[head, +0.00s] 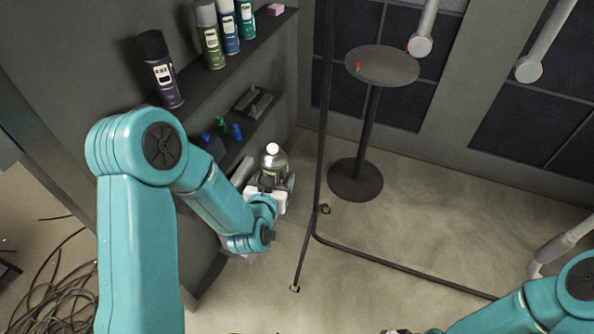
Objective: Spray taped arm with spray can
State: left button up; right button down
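A spray can (272,158) with a white cap and a greenish body is upright near the middle of the head view. My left gripper (270,182) is around its lower part and appears shut on it, beside the shelves. Pale grey arm-like tubes show at the top right, one ending near the round table (421,42) and another further right (529,66). A third pale piece (545,255) is at the right edge. I cannot make out tape on any of them. My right arm comes in at the bottom right; its gripper is mostly cut off by the bottom edge.
Several cans, including a dark one (163,75), stand on the upper left shelf (195,85). Small bottles (220,126) are on a lower shelf. A round pedestal table (383,66) stands behind a thin dark frame (400,268). Cables (60,290) lie at left.

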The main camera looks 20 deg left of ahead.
pick_arm(q)
jog(key=r, duration=0.1)
jog(key=r+n+y, duration=0.1)
jog(key=a+r+n+y, duration=0.1)
jog(key=shift+w+a+r+g, duration=0.1)
jog(key=shift+w+r+g, duration=0.1)
jog(key=shift+w+g, duration=0.15)
jog(key=s+d+r+m+h, duration=0.1)
jog(key=s+d+r, duration=0.2)
jog(key=d+r, duration=0.85)
jog(key=s+d+r+m+h, duration=0.1)
jog(key=s+d+r, duration=0.3)
jog(key=d+r, duration=0.75)
jog(key=w+d+f, duration=0.3)
jog(key=w, duration=0.2)
jog(key=shift+w+h+b, duration=0.3)
jog(key=shift+w+b, duration=0.05)
jog(key=shift+w, duration=0.05)
